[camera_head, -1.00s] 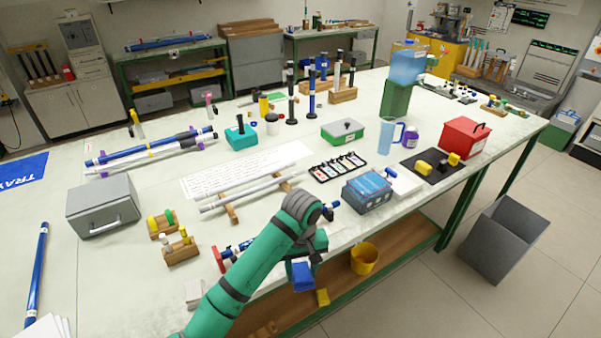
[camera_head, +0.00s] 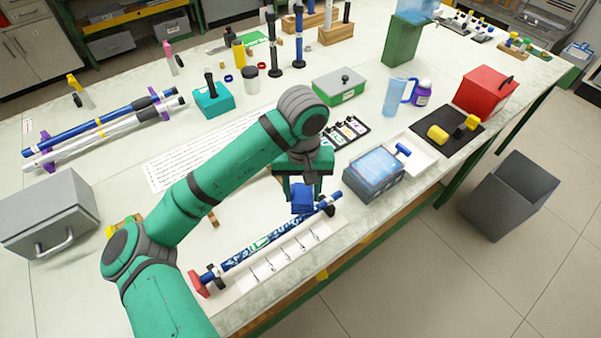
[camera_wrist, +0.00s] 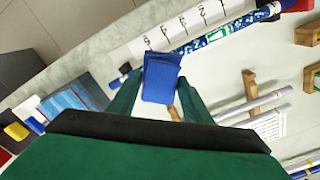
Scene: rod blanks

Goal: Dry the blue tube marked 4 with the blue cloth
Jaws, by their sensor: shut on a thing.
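My gripper (camera_head: 303,186) is shut on a folded blue cloth (camera_head: 301,201), which hangs below the fingers. The cloth also shows between the fingers in the wrist view (camera_wrist: 160,82). A blue tube (camera_head: 262,242) with white speckles and a green-and-white label lies along the table's front, between a red end piece and black fittings. It also shows in the wrist view (camera_wrist: 240,26). The cloth is close to the tube's right part; I cannot tell whether they touch. No 4 is readable on the tube.
A white strip (camera_head: 286,262) with marks lies along the tube's front side. A blue-topped grey box (camera_head: 374,176) and a white tray (camera_head: 415,152) stand to the right. A grey case (camera_head: 48,215) is at left. A grey bin (camera_head: 510,195) stands on the floor.

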